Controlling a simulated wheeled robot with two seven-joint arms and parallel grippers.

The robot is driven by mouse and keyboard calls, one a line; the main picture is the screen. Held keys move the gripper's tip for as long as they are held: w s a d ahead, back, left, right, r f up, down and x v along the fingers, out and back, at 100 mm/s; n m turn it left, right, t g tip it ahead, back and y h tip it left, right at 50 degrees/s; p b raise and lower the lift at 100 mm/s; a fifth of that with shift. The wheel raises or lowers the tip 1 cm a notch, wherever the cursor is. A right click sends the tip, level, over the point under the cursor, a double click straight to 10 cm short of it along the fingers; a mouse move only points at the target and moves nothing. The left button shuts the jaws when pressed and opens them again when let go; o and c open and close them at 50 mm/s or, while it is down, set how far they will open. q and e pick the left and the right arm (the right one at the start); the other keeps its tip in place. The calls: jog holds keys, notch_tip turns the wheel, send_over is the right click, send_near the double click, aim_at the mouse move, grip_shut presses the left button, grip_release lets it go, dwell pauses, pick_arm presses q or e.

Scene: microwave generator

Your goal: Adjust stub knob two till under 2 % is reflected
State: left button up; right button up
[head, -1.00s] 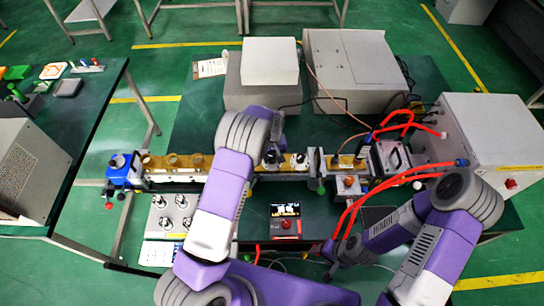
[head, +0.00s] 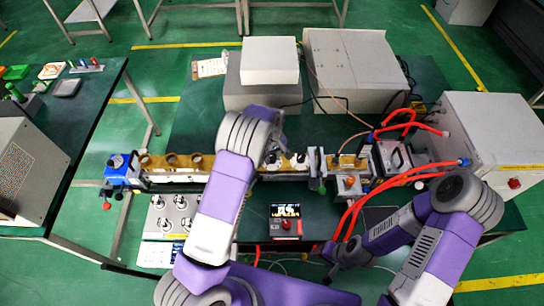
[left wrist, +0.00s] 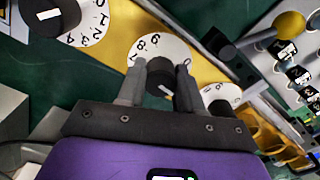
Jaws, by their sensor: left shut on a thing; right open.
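My left gripper (left wrist: 158,82) is shut on the black knob of the middle dial (left wrist: 150,50) in the left wrist view. My right gripper (head: 335,255) is open and empty at the front edge.
The brass waveguide (head: 168,160) runs across the green table from a blue end unit (head: 121,171). Red hoses (head: 360,205) loop near my right arm to a grey cabinet (head: 490,130). A plate with several knobs (head: 160,224) lies at front left.

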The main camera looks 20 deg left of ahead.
aim_at(272, 156)
pick_arm(q)
jog(key=o, duration=1)
jog(key=shift+o, duration=0.2)
notch_tip(272, 156, up, 8)
jog(key=shift+f, duration=0.15)
